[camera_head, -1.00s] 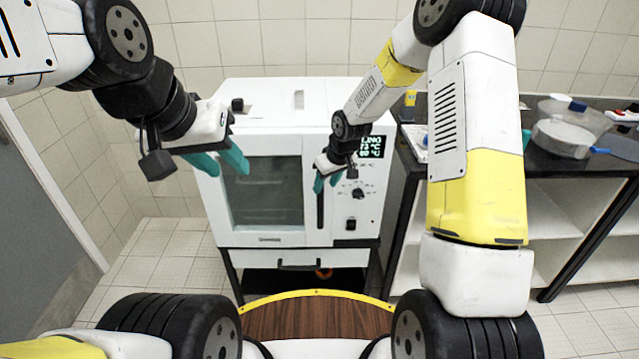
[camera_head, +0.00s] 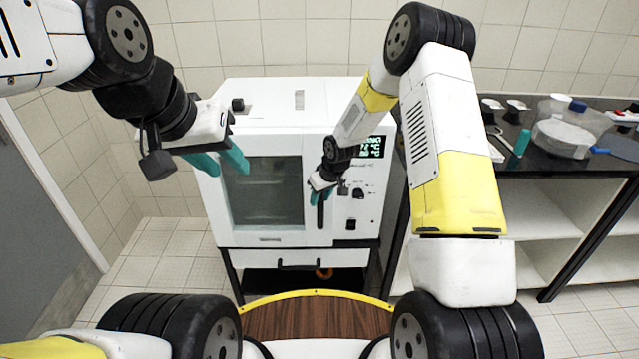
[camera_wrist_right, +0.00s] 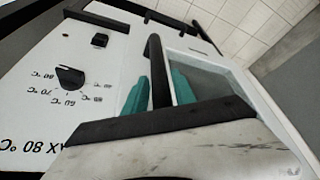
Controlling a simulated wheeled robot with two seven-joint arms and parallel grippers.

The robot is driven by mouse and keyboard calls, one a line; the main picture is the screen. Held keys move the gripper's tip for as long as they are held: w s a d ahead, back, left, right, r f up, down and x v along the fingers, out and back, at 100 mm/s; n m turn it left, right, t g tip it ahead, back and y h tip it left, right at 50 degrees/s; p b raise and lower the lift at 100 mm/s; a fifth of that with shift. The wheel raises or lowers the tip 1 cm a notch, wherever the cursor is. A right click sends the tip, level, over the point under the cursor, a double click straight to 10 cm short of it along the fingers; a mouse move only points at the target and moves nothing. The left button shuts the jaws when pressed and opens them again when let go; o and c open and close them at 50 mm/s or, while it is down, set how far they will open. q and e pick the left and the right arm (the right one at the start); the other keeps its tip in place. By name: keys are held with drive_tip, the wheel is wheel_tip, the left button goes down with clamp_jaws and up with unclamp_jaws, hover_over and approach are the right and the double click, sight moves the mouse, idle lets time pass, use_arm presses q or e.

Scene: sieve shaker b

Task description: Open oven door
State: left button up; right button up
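The white oven (camera_head: 285,115) stands against the tiled wall, its windowed door (camera_head: 265,195) looking closed. A black vertical handle (camera_head: 320,215) is at the door's right side; it also shows in the right wrist view (camera_wrist_right: 155,65). My right gripper (camera_head: 320,196) is at the upper part of the handle. In the right wrist view its teal fingers (camera_wrist_right: 160,92) stand on either side of the handle and look open; whether they touch it is unclear. My left gripper (camera_head: 220,162) is open and empty in front of the door's upper left.
The control panel with its dial (camera_head: 358,192) lies right of the handle. A dark counter (camera_head: 510,155) with containers stands at the right. A drawer (camera_head: 300,258) is below the oven. Tiled floor is free at the left.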

clamp_jaws()
idle(1.2)
